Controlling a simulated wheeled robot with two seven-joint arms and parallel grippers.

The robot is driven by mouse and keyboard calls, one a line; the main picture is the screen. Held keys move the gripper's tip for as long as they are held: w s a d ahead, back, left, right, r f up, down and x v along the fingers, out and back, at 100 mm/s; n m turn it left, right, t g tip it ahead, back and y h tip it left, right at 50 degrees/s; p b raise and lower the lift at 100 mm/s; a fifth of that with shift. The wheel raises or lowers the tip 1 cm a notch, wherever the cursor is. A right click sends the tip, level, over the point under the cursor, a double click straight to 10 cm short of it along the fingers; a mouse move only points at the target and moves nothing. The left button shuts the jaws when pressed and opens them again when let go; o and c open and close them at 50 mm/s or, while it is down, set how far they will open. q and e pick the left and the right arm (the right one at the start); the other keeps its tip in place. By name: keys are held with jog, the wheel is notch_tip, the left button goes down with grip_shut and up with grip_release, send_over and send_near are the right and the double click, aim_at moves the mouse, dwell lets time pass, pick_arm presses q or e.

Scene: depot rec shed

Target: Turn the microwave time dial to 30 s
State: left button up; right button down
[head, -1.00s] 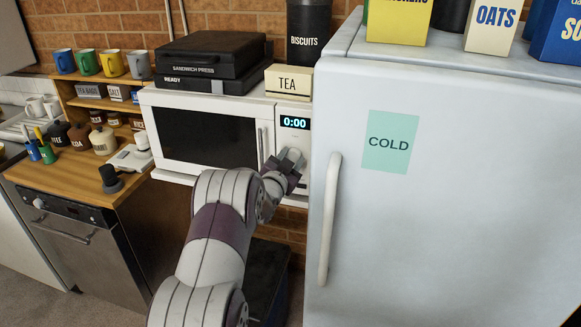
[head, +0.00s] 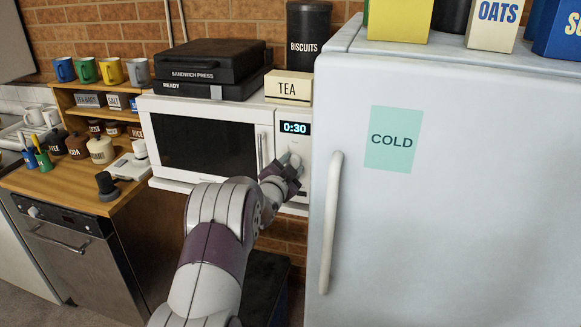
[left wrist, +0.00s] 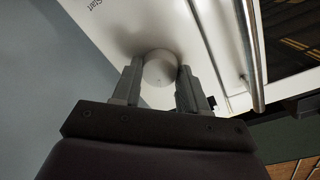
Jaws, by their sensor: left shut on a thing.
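The white microwave (head: 208,108) stands on a shelf beside the fridge, its door shut. Its display (head: 295,128) reads 0:30. The round time dial (left wrist: 160,69) is on the control panel, between the fingers in the left wrist view. In the head view the dial (head: 295,160) is partly hidden by my gripper. My left gripper (head: 290,168) is at the panel. In the left wrist view the left gripper (left wrist: 160,80) is shut on the dial, one finger on each side. My right gripper is not in view.
The fridge (head: 440,220) with its long handle (head: 331,222) stands close on the right of the panel. The microwave door handle (left wrist: 252,55) is close on the other side. A sandwich press (head: 210,62) and a tea box (head: 288,86) sit on top.

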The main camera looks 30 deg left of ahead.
pick_arm(q)
jog(key=o, duration=1.1)
jog(key=shift+f, duration=0.1)
jog(key=shift+c, duration=0.2)
jog(key=shift+s, duration=0.1)
jog(key=s+d+b, duration=0.1)
jog(key=s+d, duration=0.1)
jog(key=s, duration=1)
jog(key=shift+s+d+r+b, duration=0.15)
jog(key=shift+r+b, duration=0.05)
jog(key=shift+b, duration=0.2)
